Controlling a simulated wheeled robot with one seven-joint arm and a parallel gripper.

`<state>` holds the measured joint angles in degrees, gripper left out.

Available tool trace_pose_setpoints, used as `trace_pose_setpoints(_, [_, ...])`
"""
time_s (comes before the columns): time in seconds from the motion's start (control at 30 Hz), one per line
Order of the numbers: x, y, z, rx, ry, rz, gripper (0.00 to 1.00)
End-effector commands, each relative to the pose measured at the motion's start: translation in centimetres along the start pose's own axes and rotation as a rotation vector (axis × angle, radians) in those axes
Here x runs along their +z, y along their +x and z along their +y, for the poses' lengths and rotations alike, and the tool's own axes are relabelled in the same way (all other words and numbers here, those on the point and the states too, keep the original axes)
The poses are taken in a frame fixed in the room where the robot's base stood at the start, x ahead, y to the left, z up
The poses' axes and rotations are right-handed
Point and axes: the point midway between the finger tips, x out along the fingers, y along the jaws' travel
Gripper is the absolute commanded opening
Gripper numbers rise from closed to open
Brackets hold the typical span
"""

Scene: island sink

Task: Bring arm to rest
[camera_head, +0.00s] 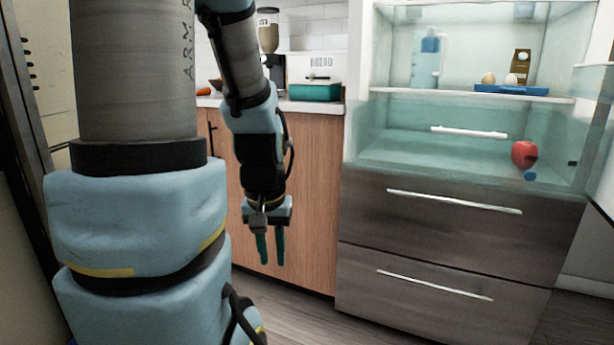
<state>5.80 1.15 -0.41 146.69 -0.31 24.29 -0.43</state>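My gripper (270,246) hangs at the end of my arm, pointing straight down, left of the open fridge. Its two green fingers are a little apart, with a narrow gap between them and nothing seen in it. It hangs in front of the wooden cabinet (313,190), with its fingertips above the floor. It appears clear of the things around it. My blue and grey arm links fill the left part of the view and hide what is behind them.
The fridge shows a blue pitcher (427,60), a blue tray (512,90) with eggs, and a red apple (524,154) in the clear drawer. Two dark drawers (450,235) are shut below. A bread box (314,78) stands on the counter. Floor (300,318) is open in front.

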Motion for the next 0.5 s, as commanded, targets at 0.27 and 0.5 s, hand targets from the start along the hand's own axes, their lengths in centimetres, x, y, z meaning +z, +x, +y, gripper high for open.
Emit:
trace_pose_setpoints(0.27, [-1.3, -8.9, 0.1, 0.0, 0.002, 0.001, 0.27])
trace_pose_setpoints(0.5, [-2.3, -16.2, 0.1, 0.0, 0.003, 0.002, 0.27])
